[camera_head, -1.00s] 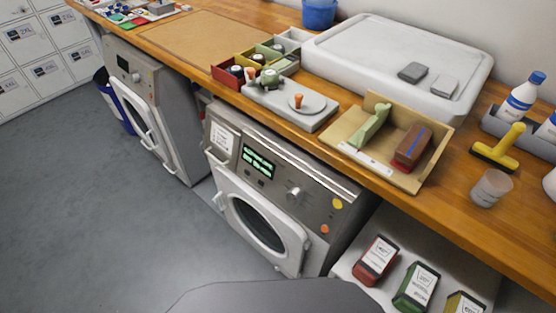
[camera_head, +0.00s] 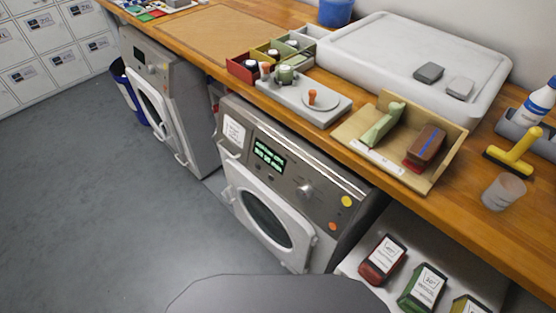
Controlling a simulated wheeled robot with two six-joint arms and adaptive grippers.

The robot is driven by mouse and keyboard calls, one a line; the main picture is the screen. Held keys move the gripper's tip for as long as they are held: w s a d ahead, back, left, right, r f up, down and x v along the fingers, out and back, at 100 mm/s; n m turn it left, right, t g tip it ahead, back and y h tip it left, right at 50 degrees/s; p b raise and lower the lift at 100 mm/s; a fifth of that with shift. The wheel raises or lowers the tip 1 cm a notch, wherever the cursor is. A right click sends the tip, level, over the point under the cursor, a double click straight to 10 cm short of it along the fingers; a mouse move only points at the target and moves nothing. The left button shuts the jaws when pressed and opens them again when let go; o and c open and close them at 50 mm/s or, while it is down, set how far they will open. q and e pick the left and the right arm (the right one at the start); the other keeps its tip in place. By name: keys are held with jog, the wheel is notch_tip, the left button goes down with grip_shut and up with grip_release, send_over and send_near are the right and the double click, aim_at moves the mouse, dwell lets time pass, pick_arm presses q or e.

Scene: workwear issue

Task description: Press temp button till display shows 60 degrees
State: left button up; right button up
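A front-loading washing machine (camera_head: 278,185) stands under the wooden counter in the middle of the view. Its dark display (camera_head: 269,154) shows green text too small to read. Below the display are small dark buttons, and I cannot tell which is the temp button. Right of the display are a round knob (camera_head: 305,191), a yellow button (camera_head: 347,201) and an orange button (camera_head: 332,226). The round door (camera_head: 265,219) looks closed. Neither of my grippers is in view.
A second machine (camera_head: 168,100) stands to the left, with a blue bin (camera_head: 128,92) beyond it. The counter (camera_head: 370,185) holds a cardboard tray, a white basin, a cup and a yellow-handled tool. The grey floor (camera_head: 95,220) at left is clear.

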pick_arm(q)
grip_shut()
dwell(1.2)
